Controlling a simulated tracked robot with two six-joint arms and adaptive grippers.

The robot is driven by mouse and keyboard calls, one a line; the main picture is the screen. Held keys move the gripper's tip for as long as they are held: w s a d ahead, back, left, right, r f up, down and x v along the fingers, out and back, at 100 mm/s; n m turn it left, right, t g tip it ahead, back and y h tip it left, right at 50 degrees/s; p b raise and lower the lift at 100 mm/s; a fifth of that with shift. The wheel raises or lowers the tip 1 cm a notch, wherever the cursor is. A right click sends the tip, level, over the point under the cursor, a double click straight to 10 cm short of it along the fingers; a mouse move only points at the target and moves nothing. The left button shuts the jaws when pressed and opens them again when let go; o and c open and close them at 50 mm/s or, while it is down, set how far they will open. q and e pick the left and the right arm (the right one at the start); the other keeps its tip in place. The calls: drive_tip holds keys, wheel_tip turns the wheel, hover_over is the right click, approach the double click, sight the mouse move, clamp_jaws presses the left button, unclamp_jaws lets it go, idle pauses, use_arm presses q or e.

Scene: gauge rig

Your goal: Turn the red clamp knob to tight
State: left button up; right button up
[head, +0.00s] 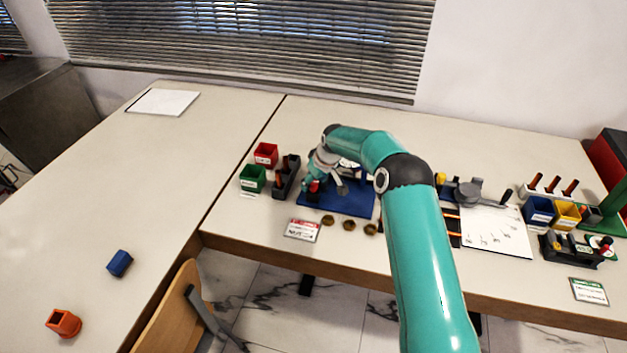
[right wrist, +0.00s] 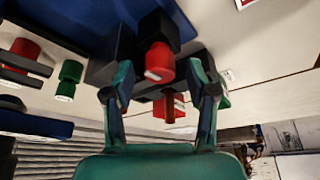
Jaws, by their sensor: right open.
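The red clamp knob (right wrist: 160,64) has a white mark on its face and sits on a dark stem by a black block in the right wrist view. In the head view the red knob (head: 314,187) shows small at the left side of the blue base plate (head: 350,204). My right gripper (right wrist: 160,82) is open, with one finger on each side of the knob and a visible gap to each. In the head view this gripper (head: 312,179) is at the knob, and my arm covers part of the rig. My left gripper is not in view.
A red bin (head: 266,154), a green bin (head: 252,178) and a dark tool holder (head: 287,178) stand just left of the rig. Several brass-coloured round pieces and a label card (head: 302,230) lie in front. The left table is mostly clear.

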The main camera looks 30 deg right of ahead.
clamp_jaws()
drive_tip(key=m+b, duration=0.1)
drive_tip(key=b, duration=0.1)
drive_tip(key=shift+f+h+b, duration=0.25)
drive_tip(key=shift+h+b, duration=0.05)
drive_tip(key=shift+r+m+b, duration=0.2)
drive_tip(key=shift+m+b, duration=0.1)
drive_tip(key=shift+m, duration=0.1)
unclamp_jaws()
drive_tip(key=shift+r, duration=0.15)
